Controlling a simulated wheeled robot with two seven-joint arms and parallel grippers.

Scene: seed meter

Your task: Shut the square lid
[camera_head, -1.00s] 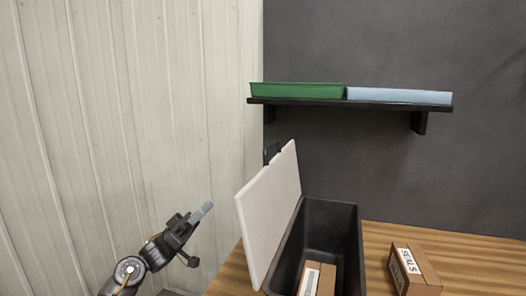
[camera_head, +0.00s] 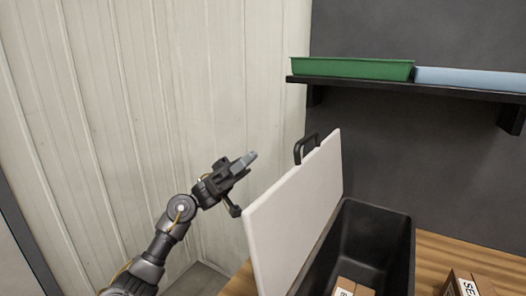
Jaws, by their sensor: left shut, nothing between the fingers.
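The square lid (camera_head: 296,215) is a white panel standing open and nearly upright along the left side of a black bin (camera_head: 394,231). A black handle (camera_head: 306,146) shows at its far upper edge. My left gripper (camera_head: 249,159) is shut and empty. It is in the air to the left of the lid, near the height of its upper edge, and appears apart from it. The bin is open on top and a cardboard box (camera_head: 352,288) lies inside. My right gripper is not in view.
A wooden table (camera_head: 433,248) carries the bin and another cardboard box (camera_head: 469,284) at the right. A dark shelf (camera_head: 400,84) on the wall holds a green tray (camera_head: 350,69) and a pale blue tray (camera_head: 470,79). A ribbed pale wall (camera_head: 130,110) stands at the left.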

